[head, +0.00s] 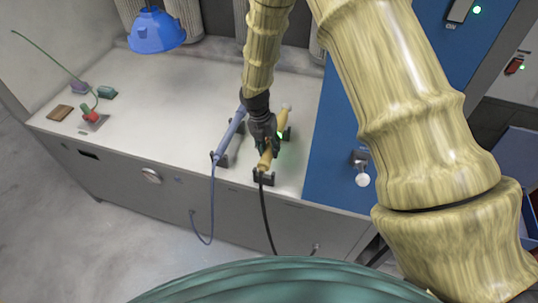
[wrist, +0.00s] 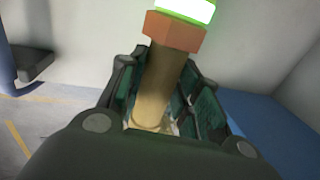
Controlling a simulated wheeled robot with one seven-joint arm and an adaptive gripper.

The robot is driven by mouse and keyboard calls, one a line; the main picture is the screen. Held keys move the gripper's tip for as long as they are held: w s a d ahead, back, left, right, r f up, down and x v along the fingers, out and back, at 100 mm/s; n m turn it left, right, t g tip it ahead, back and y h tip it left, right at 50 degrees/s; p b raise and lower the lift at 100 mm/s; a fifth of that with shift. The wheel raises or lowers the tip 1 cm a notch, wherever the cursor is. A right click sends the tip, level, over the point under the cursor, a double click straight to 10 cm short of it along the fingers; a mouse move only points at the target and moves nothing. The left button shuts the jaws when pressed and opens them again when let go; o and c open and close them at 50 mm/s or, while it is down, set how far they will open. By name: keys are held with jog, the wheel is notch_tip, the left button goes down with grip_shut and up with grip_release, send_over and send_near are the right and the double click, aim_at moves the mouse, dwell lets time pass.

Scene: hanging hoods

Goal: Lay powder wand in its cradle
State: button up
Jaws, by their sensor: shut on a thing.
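The yellow wand (head: 265,160), which I take as the powder wand, has a black cable hanging over the bench's front edge. My gripper (head: 268,143) is shut around it from above. In the wrist view the wand's tan shaft (wrist: 157,85) stands between the finger pads (wrist: 165,100), with an orange hexagonal collar (wrist: 174,32) and a glowing green ring (wrist: 187,8) beyond. A black cradle (head: 264,178) is at the wand's near end, and a second black support shows at its far end. Whether the wand rests in them or hovers just above cannot be told.
A lavender wand (head: 230,132) with its own cable lies in black supports just left. A blue panel (head: 335,150) stands close on the right. A blue hood (head: 156,31) hangs at the back left. The left bench top (head: 150,95) is mostly clear, with small blocks at its far left.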

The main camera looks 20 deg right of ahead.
jog(key=shift+o, duration=0.2)
notch_tip(320, 180, down, 3)
jog(key=shift+f+b, duration=0.1)
jog(key=shift+b, duration=0.65)
jog(key=shift+s, duration=0.1)
jog(key=o, duration=1.1)
jog(key=shift+f, duration=0.1)
jog(key=shift+f+b, duration=0.15)
jog(key=shift+b, duration=0.15)
jog(key=r+p, duration=0.2)
jog(key=r, duration=0.1)
jog(key=a+r+p, duration=0.1)
jog(key=r+p, duration=0.2)
jog(key=r, duration=0.1)
jog(key=w+r+p, duration=0.1)
jog(key=r+p, duration=0.1)
jog(key=r, duration=0.1)
jog(key=shift+w+a+r+p, duration=0.1)
jog(key=shift+a+r+p, duration=0.3)
